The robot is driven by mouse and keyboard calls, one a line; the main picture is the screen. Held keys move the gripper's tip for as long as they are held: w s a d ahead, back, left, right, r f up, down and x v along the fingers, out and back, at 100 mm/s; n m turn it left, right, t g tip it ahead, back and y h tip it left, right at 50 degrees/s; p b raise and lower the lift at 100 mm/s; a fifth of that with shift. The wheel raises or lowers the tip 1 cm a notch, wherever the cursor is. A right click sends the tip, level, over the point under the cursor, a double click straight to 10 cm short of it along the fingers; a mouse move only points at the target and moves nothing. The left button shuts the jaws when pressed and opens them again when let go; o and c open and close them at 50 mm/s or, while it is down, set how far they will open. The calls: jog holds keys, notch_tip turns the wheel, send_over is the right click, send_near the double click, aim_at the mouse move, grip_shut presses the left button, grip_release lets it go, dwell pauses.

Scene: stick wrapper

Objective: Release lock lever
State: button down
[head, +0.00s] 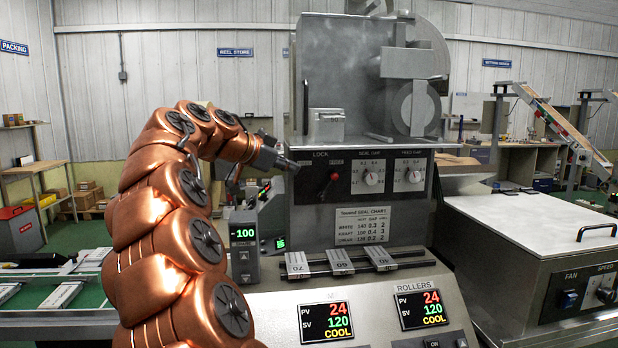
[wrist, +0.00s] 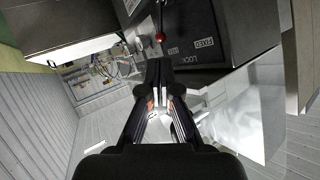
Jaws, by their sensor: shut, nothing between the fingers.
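The lock lever has a red knob (head: 334,178) and sits under the word LOCK on the black control panel (head: 350,190) of the wrapper. The knob also shows in the wrist view (wrist: 160,38), just beyond my fingertips. My gripper (head: 293,166) is shut and empty, at the left end of the panel, left of the lever and slightly above the knob's height. In the wrist view my gripper's fingers (wrist: 160,68) come together below the knob, with a gap between them and it. The lever's shaft is hard to make out.
Seal and feed dials (head: 371,178) sit right of the lever. Sliders (head: 338,262) and two displays lie lower down.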

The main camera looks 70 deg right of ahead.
aim_at(328, 184)
jog(key=p+x, duration=0.4)
jog(key=x, duration=0.9)
jog(key=shift+s+d, duration=0.1)
jog(key=shift+d, duration=0.05)
jog(key=shift+f, duration=0.1)
jog(key=shift+w+f+b, duration=0.1)
jog(key=shift+w+b, duration=0.15)
jog(key=shift+b, duration=0.15)
jog(key=shift+w+b, duration=0.4)
jog(key=shift+b, duration=0.55)
jog(key=shift+w+d+t+b, duration=0.15)
jog(key=shift+t+b, duration=0.15)
jog(key=shift+b, duration=0.6)
jog(key=shift+b, duration=0.4)
